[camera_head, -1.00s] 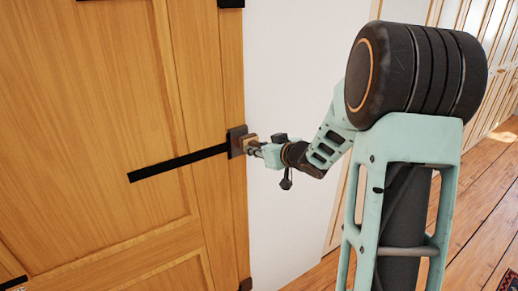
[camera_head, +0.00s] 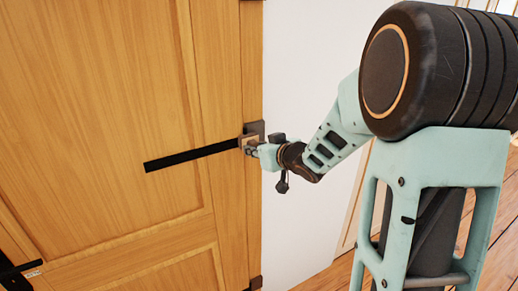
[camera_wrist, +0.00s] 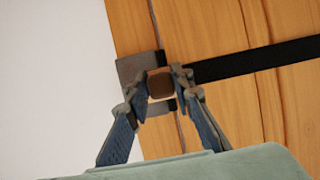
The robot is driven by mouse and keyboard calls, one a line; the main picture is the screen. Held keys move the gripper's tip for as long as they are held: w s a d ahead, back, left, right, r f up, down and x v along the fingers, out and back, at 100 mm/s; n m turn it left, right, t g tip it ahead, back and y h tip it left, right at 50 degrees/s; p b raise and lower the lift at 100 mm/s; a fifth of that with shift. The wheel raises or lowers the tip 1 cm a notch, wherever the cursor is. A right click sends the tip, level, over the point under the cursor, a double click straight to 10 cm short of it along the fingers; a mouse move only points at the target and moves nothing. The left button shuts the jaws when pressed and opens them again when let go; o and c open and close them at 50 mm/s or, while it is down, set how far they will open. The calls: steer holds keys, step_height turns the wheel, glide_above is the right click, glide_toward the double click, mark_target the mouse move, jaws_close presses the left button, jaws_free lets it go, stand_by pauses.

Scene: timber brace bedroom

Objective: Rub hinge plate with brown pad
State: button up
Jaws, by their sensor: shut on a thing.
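The hinge plate (camera_head: 254,129) is a dark square plate at the right edge of the wooden door, with a long black strap running left from it. It also shows in the wrist view (camera_wrist: 134,68), partly hidden behind my fingers. My gripper (camera_head: 250,147) is shut on the small brown pad (camera_wrist: 160,83), which sits between the two fingertips. In the wrist view the pad lies in front of the plate, overlapping it. In the head view the pad is small, and I cannot tell for certain whether it touches the plate.
The black strap (camera_head: 190,156) crosses the wooden door (camera_head: 100,90). Another dark hinge (camera_head: 252,284) is lower on the same edge. A white wall (camera_head: 310,70) lies to the right of the door. Wooden floor (camera_head: 335,276) shows at the lower right.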

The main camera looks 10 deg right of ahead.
steer(key=shift+w+r+p, duration=0.1)
steer(key=shift+r+p, duration=0.45)
steer(key=shift+r, duration=0.35)
steer(key=shift+w+d+r+p, duration=0.1)
steer(key=shift+d+r+p, duration=0.05)
steer(key=shift+d+p, duration=0.25)
steer(key=w+d+p, duration=0.1)
steer(key=d+p, duration=0.1)
steer(key=d, duration=0.4)
steer(key=shift+w+f, duration=0.3)
steer(key=shift+w, duration=0.05)
steer(key=s+d, duration=0.1)
steer(key=s, duration=0.4)
steer(key=shift+s+d, duration=0.35)
steer(key=shift+s, duration=0.05)
